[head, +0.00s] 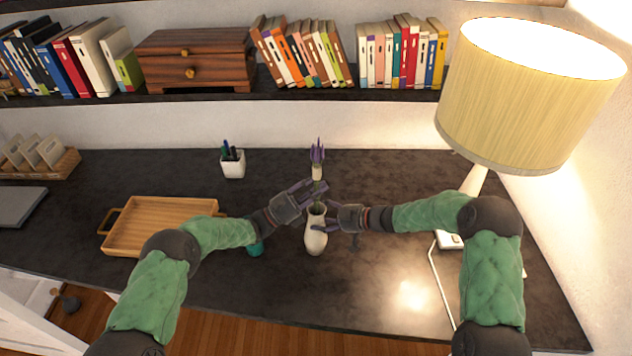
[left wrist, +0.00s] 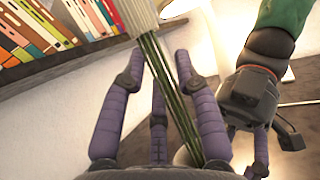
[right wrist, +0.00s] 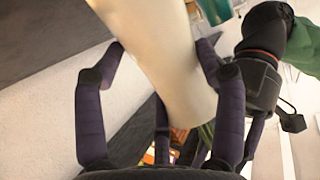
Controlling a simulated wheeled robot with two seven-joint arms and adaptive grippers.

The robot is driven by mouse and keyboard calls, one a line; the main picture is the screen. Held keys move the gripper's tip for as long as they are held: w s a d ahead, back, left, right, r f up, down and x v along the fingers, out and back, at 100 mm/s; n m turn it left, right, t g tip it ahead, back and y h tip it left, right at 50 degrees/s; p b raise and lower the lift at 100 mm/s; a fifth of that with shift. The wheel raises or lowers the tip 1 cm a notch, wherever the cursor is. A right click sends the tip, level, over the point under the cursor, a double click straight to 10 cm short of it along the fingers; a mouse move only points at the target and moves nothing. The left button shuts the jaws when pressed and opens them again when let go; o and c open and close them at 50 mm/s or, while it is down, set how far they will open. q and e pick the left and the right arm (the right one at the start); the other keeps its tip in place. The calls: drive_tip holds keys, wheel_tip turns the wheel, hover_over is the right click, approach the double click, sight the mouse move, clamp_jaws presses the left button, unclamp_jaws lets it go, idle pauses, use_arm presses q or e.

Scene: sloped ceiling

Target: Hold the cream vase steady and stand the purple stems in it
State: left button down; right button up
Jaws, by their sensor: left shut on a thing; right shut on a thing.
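The cream vase (head: 316,240) stands upright on the dark desk between my arms. My right gripper (head: 325,224) is shut on its upper body; in the right wrist view the vase (right wrist: 160,55) fills the space between the fingers. The purple stems (head: 317,153) stand roughly upright above the vase, with purple heads and a pale band. My left gripper (head: 318,188) is shut on them below the band. In the left wrist view the green stems (left wrist: 172,90) run between the fingers. Their lower ends are at the vase mouth; how deep they reach is hidden.
A wooden tray (head: 160,228) lies left of the vase, and a white pen cup (head: 233,165) stands behind. A teal object (head: 256,249) is partly hidden by my left arm. A large lamp (head: 530,95) stands at right. The shelf (head: 210,106) runs above the desk's back.

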use_arm(q)
drive_tip(key=shift+f, duration=1.8)
drive_tip(key=c, duration=0.8)
unclamp_jaws()
drive_tip(key=shift+c, duration=0.2)
drive_tip(key=v, duration=1.2)
